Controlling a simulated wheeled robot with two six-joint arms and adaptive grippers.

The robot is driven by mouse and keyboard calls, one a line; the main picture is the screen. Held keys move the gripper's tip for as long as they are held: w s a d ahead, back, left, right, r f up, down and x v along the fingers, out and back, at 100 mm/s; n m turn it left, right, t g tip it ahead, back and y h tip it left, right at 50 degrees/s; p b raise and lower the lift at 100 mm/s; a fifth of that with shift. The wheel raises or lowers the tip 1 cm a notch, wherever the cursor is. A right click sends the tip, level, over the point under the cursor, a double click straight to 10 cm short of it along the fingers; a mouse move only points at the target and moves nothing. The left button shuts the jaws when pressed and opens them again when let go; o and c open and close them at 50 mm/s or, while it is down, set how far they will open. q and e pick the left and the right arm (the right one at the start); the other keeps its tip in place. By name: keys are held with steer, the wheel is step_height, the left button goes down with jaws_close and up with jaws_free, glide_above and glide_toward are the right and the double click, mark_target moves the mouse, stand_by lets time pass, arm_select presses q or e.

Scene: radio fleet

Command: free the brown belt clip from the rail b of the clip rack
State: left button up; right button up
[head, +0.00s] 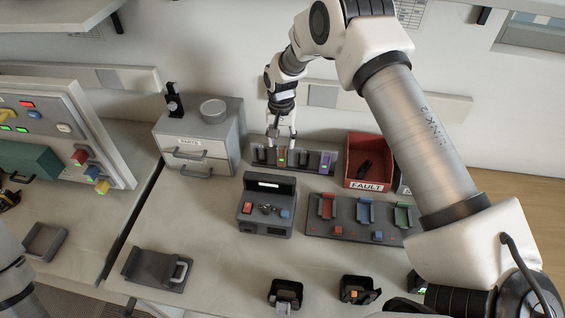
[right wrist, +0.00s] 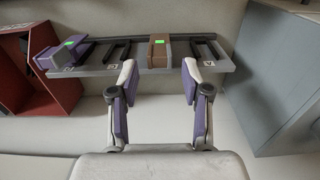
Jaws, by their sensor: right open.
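The clip rack (head: 262,151) stands against the back wall beside the drawer cabinet. Its dark rails show in the right wrist view (right wrist: 98,71). The brown belt clip (right wrist: 159,55) sits on one rail, with a small green light on top. My right gripper (right wrist: 160,74) is open and empty, its fingertips just short of the brown clip, one toward each side. In the head view my right gripper (head: 281,143) hangs over the rack and partly hides the clip. A purple clip (right wrist: 60,56) sits on another rail. My left gripper is out of view.
A red fault bin (head: 370,148) stands right of the rack, with a dark object inside. The grey drawer cabinet (head: 198,137) is to the left. A small device (head: 266,205) and a tray of coloured holders (head: 345,236) lie in front.

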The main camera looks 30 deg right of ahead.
steer(key=shift+f, duration=0.55)
steer(key=shift+s+a, duration=0.15)
steer(key=shift+s, duration=0.05)
steer(key=shift+w, duration=0.1)
jaws_close()
steer(key=shift+r, duration=0.1)
step_height(320, 180, up, 6)
steer(key=p, duration=0.5)
steer(key=shift+r, duration=0.25)
stand_by(0.5)
